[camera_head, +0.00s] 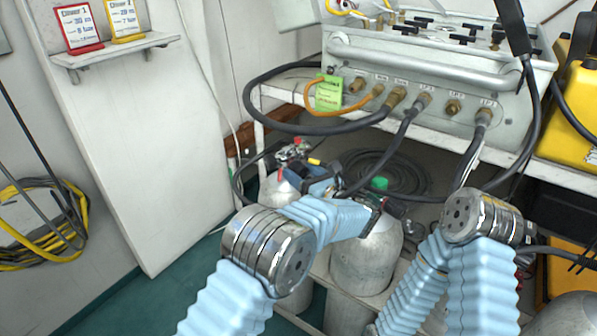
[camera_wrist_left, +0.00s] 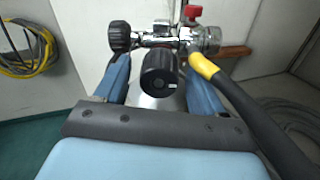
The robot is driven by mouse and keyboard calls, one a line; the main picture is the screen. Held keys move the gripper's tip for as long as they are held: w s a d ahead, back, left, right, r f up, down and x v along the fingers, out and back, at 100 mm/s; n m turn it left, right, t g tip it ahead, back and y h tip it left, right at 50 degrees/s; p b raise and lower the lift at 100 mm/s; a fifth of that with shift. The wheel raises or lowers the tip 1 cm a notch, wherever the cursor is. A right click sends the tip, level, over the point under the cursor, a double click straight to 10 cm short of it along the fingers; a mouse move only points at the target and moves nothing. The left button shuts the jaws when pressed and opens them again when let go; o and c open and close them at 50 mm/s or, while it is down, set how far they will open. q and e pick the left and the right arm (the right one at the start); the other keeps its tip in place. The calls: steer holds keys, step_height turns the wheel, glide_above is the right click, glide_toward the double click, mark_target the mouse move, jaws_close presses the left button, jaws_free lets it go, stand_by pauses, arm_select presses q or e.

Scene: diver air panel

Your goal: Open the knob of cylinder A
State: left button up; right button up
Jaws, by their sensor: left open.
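My left gripper (camera_head: 312,178) is open at the valve of the left-hand cylinder (camera_head: 283,196). In the left wrist view, its blue fingers stand on either side of a round black knob (camera_wrist_left: 160,74), with gaps visible beside it. The valve body (camera_wrist_left: 157,40) runs across behind, with another black knob (camera_wrist_left: 120,37) at its left end and a red knob (camera_wrist_left: 194,13) on top. A second grey cylinder (camera_head: 366,262) with a green knob (camera_head: 380,183) stands to the right. No letter is readable on either cylinder. My right arm shows, but its gripper does not.
The air panel (camera_head: 440,85) sits on a white shelf above, with several black hoses hanging down close to the cylinders. A black hose with a yellow sleeve (camera_wrist_left: 204,66) leaves the valve at the right. Coiled hose (camera_head: 375,170) lies behind. A white board (camera_head: 130,150) leans at left.

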arm_select(q)
steer(key=c, duration=1.1)
steer(key=shift+o, duration=0.2)
steer(key=shift+f+n+b, duration=0.15)
steer(key=shift+n+b, duration=0.55)
steer(key=shift+b, duration=0.3)
steer(key=n+b, duration=0.2)
steer(key=b, duration=0.1)
steer(key=shift+n, duration=0.4)
steer(key=shift+n+b, duration=1.4)
steer(key=shift+b, duration=0.15)
steer(key=o, duration=1.1)
steer(key=shift+r, duration=0.2)
steer(key=shift+c, duration=0.2)
